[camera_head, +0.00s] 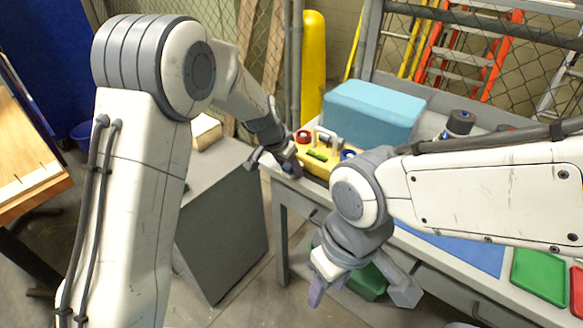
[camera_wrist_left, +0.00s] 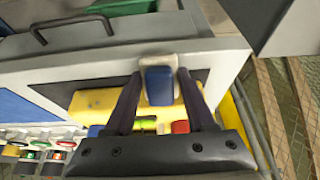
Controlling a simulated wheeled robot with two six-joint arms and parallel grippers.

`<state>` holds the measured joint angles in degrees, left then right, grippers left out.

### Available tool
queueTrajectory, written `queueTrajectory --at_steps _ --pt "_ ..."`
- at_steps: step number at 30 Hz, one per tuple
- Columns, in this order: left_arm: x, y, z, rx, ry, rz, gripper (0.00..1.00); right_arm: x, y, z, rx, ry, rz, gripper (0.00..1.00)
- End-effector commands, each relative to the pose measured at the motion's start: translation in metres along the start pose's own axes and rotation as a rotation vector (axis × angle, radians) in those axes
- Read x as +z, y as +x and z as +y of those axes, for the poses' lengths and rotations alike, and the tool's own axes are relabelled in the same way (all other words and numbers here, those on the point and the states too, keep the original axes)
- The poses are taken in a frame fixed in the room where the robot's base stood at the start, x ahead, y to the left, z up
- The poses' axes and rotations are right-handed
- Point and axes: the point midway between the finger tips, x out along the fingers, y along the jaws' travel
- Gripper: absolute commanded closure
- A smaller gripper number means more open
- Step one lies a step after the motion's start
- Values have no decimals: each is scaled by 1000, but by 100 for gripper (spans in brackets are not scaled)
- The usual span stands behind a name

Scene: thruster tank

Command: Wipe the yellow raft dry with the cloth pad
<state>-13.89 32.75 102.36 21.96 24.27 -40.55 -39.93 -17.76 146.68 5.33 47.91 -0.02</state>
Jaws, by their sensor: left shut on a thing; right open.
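The yellow raft (camera_head: 321,171) sits on the near left end of the grey bench in the head view, with red, green and white parts on top. It also shows behind my left fingers in the left wrist view (camera_wrist_left: 93,104). My left gripper (camera_head: 272,164) is at the raft's left end, shut on what looks like the cloth pad (camera_wrist_left: 158,86), a blue block with a whitish part. Whether the pad touches the raft is unclear. My right gripper (camera_head: 360,291) is open and empty, low in front of the bench.
A light blue box (camera_head: 372,112) stands behind the raft. A dark-capped container (camera_head: 460,123), a blue mat (camera_head: 455,248) and a green tray (camera_head: 540,275) are farther right on the bench. A grey cabinet (camera_head: 222,235) stands left, and a green bin (camera_head: 368,282) is below.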

Motion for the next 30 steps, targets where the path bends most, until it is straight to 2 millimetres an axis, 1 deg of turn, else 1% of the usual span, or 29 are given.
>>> queueTrajectory --at_steps 1,8,19,30 --pt "-2 -1 -1 -4 -1 7 85 0 0 0 0 0 0 50" --pt "-3 -1 -5 -6 -2 10 85 0 2 0 0 0 0 50" --pt "-3 -2 -23 -8 -4 13 85 0 8 1 0 0 0 50" --pt "-3 -2 -23 -8 -2 12 85 0 8 1 0 0 0 50"
